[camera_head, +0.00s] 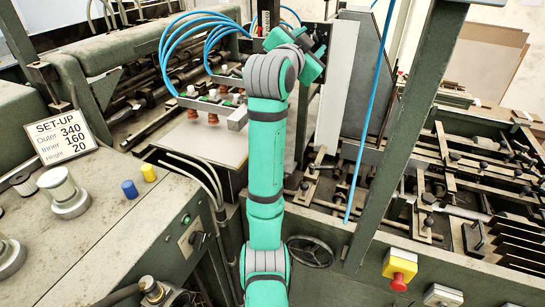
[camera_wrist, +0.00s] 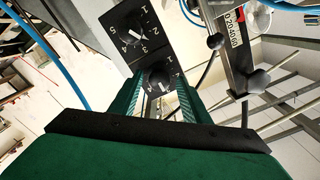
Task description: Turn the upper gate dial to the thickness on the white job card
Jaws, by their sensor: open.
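In the wrist view, a dark plate carries two black dials with white numbers around them. One dial (camera_wrist: 135,27) is at the picture's top, with a white pointer mark. The other dial (camera_wrist: 159,76) is nearer my gripper (camera_wrist: 160,97), whose separated fingers appear on either side of it; I cannot tell whether they touch it. Which dial is the upper one is unclear. In the head view, my arm hides the dials. A white card (camera_head: 62,137) at the left reads SET-UP, Outer 340, Inner 160, Height 20; no thickness line is legible on it.
Blue hoses (camera_head: 205,35) loop beside my arm in the head view. A red stop button (camera_head: 399,280) is at lower right.

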